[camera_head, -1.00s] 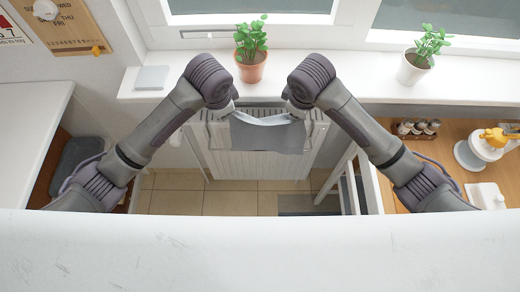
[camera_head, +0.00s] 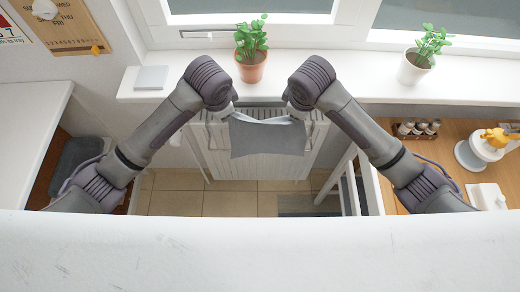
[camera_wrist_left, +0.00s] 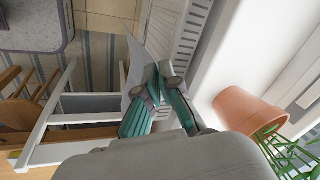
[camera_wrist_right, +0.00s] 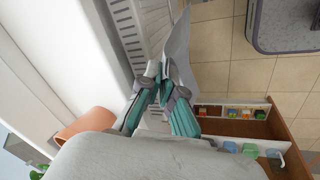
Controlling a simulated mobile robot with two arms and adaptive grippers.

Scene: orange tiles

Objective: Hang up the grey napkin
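The grey napkin (camera_head: 267,140) hangs spread between my two grippers in front of the white radiator (camera_head: 225,168). My left gripper (camera_wrist_left: 158,82) is shut on one upper corner of the napkin. My right gripper (camera_wrist_right: 160,78) is shut on the other upper corner. The napkin's top edge sags a little between them, and its lower part hangs down. In the wrist views it shows as a thin grey sheet beyond the fingertips. A rail sits at the top of the radiator, partly hidden by the napkin; I cannot tell whether the cloth touches it.
A windowsill (camera_head: 300,78) runs behind the radiator, with a plant in a terracotta pot (camera_head: 251,70) close to both arms and a white-potted plant (camera_head: 414,68) further right. A white-framed chair or rack (camera_head: 347,185) stands right of the radiator. Tiled floor lies below.

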